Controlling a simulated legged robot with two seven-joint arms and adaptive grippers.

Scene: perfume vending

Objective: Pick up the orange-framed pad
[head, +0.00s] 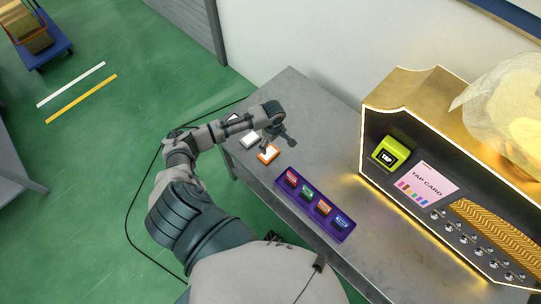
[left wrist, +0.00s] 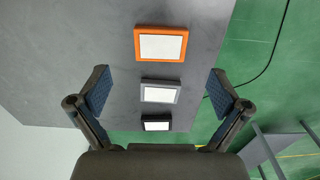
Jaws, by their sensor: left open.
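The orange-framed pad (head: 268,154) with a white centre lies flat on the grey table, left of the purple tray in the head view. In the left wrist view the orange-framed pad (left wrist: 161,44) is at the top centre, beyond the fingertips. My left gripper (head: 283,136) is open and empty above the table, close to the pad. In the left wrist view its two fingers (left wrist: 158,84) stand wide apart, with a grey-framed pad (left wrist: 161,93) between them in the picture. My right gripper is not in view.
A black-framed pad (left wrist: 156,122) lies in line with the others. A purple tray (head: 290,204) holds several coloured items. A gold-topped vending machine (head: 413,88) with a yellow-green tap reader (head: 376,159) stands on the grey table (head: 292,85) at right. Green floor lies left.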

